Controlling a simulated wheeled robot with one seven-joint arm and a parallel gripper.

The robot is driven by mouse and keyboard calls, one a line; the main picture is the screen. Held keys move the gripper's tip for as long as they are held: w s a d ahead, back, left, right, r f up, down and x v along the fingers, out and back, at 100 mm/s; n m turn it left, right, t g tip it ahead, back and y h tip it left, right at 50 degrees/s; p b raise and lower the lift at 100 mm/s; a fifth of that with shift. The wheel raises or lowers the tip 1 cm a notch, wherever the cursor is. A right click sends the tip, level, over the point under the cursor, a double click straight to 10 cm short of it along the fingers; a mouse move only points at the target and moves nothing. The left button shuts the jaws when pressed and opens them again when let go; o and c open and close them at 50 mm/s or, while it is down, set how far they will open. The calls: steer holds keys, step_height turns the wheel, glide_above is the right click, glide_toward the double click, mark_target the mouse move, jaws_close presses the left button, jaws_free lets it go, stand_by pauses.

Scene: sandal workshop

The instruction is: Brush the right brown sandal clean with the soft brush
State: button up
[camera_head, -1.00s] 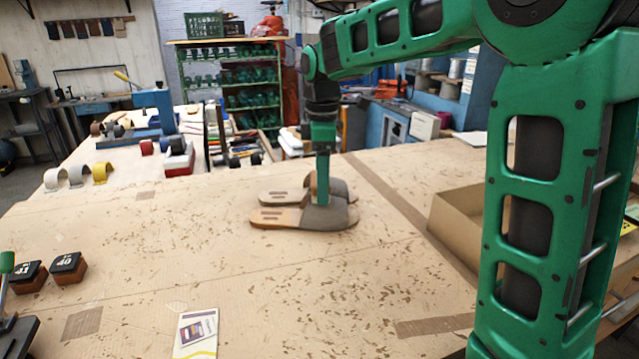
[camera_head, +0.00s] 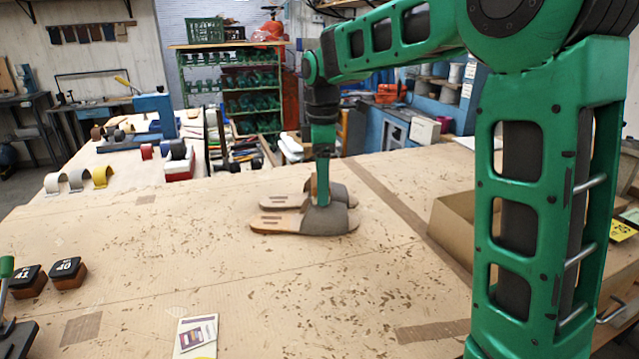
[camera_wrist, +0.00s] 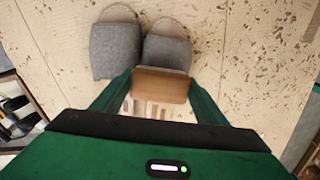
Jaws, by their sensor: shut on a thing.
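Two sandals with grey straps and tan-brown soles lie side by side on the workbench. In the head view the near sandal (camera_head: 285,222) is in front and the far sandal (camera_head: 283,202) behind it. In the wrist view they show as a left sandal (camera_wrist: 117,50) and a right sandal (camera_wrist: 166,52). My gripper (camera_head: 323,185) points down at the sandals and is shut on the wooden-backed brush (camera_wrist: 160,84). In the wrist view the brush overlaps the lower end of the right sandal. Its bristles are hidden, so I cannot tell whether they touch.
The bench top (camera_head: 230,280) is scattered with brown flecks and has free room in front. An open cardboard box (camera_head: 452,225) stands to the right. Stamp blocks (camera_head: 66,268) sit at the left, and a printed card (camera_head: 196,336) lies at the front.

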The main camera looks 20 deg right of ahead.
steer(key=shift+s, duration=0.15)
steer(key=shift+s+a, duration=0.2)
steer(key=shift+s, duration=0.35)
steer(key=shift+s+a, duration=0.2)
steer(key=shift+s, duration=0.35)
steer(key=shift+r, duration=4)
steer(key=shift+s+d+f, duration=0.25)
steer(key=shift+d+f, duration=0.8)
steer(key=shift+f, duration=0.45)
steer(key=shift+s+d+f, duration=0.3)
steer(key=shift+d+f, duration=0.7)
steer(key=shift+f, duration=0.55)
steer(key=shift+s+d+f, duration=0.25)
steer(key=shift+d+f, duration=0.8)
steer(key=shift+f, duration=0.45)
steer(key=shift+f, duration=0.6)
